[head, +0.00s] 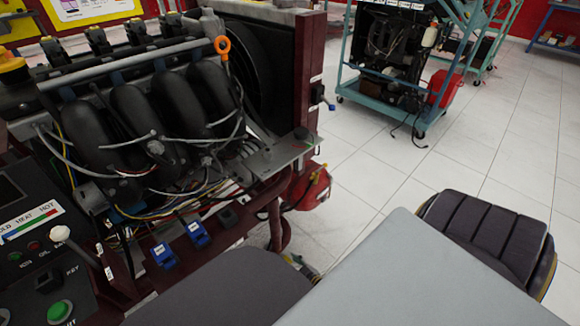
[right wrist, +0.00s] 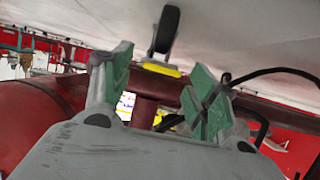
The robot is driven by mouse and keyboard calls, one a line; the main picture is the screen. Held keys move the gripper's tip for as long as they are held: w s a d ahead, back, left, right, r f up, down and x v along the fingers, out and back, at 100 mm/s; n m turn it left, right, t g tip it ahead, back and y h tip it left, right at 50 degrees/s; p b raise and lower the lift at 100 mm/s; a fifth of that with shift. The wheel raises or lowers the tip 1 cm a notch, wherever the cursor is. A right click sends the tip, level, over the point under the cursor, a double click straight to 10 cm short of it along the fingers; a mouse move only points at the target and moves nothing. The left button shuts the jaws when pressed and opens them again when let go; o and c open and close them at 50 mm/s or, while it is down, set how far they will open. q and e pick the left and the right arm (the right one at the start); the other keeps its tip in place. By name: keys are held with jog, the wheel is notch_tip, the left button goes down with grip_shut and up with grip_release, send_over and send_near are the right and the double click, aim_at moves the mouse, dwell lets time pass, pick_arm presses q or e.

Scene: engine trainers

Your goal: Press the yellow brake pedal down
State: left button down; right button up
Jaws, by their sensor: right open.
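In the right wrist view, a flat yellow piece (right wrist: 160,69) that looks like the brake pedal lies beyond the gap between my fingertips, by a black oblong part. I cannot tell how far it is pressed. My right gripper (right wrist: 158,88) is open and empty, with green pads, apart from the yellow piece. In the head view only a bit of my right gripper (head: 302,267) shows beside the engine trainer (head: 265,185), low near the floor. I cannot make out the pedal clearly there. My left gripper is not in view.
A red tank (head: 312,190) with a yellow part stands at the trainer's right end. Blue switches (head: 197,235) and a control panel (head: 35,215) are on the near side. A teal cart (head: 385,97) stands behind on open tiled floor. Black cables run near my right gripper.

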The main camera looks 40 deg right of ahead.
jog(key=shift+w, duration=0.1)
grip_shut()
dwell(0.5)
jog(key=shift+f+t, duration=0.4)
jog(key=shift+f, duration=0.05)
jog(key=shift+f+t, duration=0.15)
jog(key=shift+t, duration=0.25)
dwell(0.5)
grip_release()
jog(key=shift+s, duration=0.3)
